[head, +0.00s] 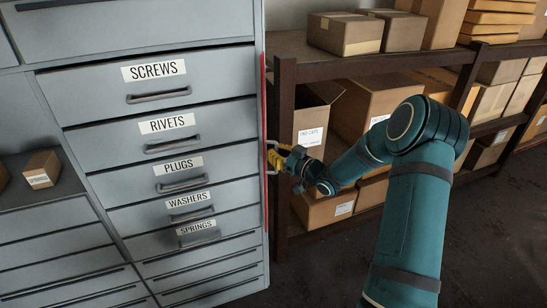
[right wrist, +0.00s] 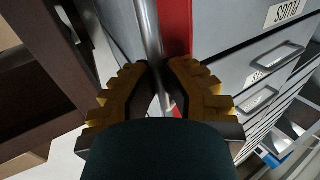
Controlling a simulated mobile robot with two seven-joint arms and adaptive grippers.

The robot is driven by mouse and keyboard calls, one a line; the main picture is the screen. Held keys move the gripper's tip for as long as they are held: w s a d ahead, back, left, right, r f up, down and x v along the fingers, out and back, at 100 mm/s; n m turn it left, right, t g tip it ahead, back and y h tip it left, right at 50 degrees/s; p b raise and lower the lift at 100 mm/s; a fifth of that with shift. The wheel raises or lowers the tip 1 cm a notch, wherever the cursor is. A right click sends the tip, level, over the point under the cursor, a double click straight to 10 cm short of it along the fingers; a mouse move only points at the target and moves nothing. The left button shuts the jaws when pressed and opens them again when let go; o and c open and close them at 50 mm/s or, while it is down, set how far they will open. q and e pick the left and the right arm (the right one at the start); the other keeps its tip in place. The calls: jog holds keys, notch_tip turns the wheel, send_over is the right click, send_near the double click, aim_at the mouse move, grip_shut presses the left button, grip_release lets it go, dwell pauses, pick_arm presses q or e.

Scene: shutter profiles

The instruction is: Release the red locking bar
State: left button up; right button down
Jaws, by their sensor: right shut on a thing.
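The red locking bar (head: 263,110) runs upright along the right front edge of the grey drawer cabinet (head: 150,85). It shows as a red strip in the right wrist view (right wrist: 175,25). A silver bar-shaped handle (right wrist: 149,30) stands out beside the red strip. My right gripper (head: 271,157) reaches the cabinet edge from the right at about the height of the PLUGS drawer. Its yellow fingers (right wrist: 160,68) are closed around the silver handle. The exact contact is partly hidden between the fingertips. My left gripper is not in view.
Labelled drawers, from SCREWS (head: 155,80) down to SPRINGS (head: 198,234), look shut. A dark shelf (head: 287,100) with cardboard boxes stands close to the cabinet's right. A small box (head: 42,170) sits in a recess at left. Floor is clear at lower right.

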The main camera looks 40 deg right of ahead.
jog(key=shift+w+d+r+n+g+y+p, duration=0.1)
jog(key=shift+w+d+n+g+y+p, duration=0.15)
jog(key=shift+n+g+y, duration=0.65)
jog(key=shift+w+d+f+n+g+y+p, duration=0.15)
jog(key=shift+d+n+g+y+p, duration=0.25)
jog(key=shift+n+y, duration=0.9)
jog(key=shift+w+d+r+n+g+y+p, duration=0.2)
jog(key=shift+n+g+y, duration=0.45)
jog(key=shift+y, duration=0.95)
jog(key=shift+w, duration=0.1)
jog(key=c, duration=1)
grip_release()
jog(key=shift+g+y, duration=0.25)
jog(key=shift+y, duration=0.05)
jog(key=shift+d, duration=0.1)
jog(key=v, duration=1.2)
